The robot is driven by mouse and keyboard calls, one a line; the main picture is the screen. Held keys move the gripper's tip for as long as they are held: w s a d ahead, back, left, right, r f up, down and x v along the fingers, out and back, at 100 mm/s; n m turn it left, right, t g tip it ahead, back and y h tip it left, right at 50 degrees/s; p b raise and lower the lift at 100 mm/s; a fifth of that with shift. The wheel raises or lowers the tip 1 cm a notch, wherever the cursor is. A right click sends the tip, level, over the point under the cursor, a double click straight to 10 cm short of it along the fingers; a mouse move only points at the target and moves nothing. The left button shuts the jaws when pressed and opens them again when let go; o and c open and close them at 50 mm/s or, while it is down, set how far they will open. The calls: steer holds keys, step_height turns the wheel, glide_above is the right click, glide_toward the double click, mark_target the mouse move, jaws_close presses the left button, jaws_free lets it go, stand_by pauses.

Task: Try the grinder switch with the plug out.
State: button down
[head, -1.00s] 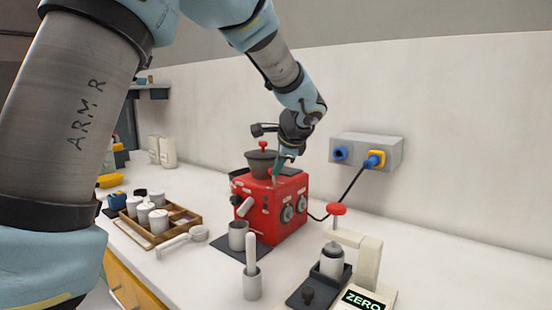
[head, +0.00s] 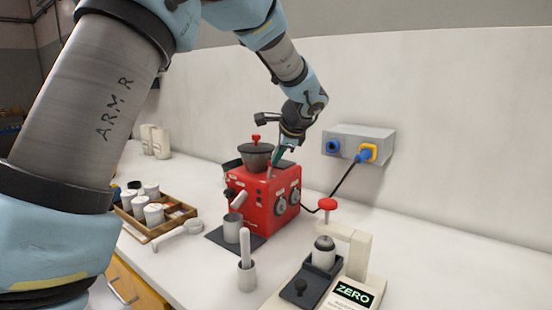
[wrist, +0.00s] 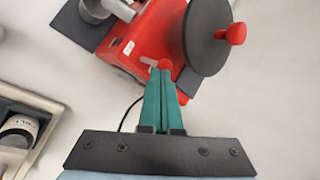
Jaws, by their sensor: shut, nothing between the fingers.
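The red grinder (head: 255,212) stands on the counter with a dark hopper (head: 256,157) on top. My gripper (head: 275,164) is shut and empty, pointing down at the grinder's top beside the hopper. A black cable runs from the grinder to a blue plug (head: 364,157) at the yellow-ringed socket of the grey wall box (head: 350,136). The plug appears to be at the socket; how deeply it is seated is unclear.
A second, blue socket (head: 332,146) is on the box's left. A scale showing ZERO (head: 352,294) with a red-knobbed stand is at front right. A metal cup (head: 232,228), a pestle pot (head: 246,274) and a wooden tray of jars (head: 165,229) stand around the grinder's front and left.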

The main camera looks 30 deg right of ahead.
steer(key=shift+r, duration=0.1)
steer(key=shift+r+p, duration=0.65)
steer(key=shift+r, duration=0.1)
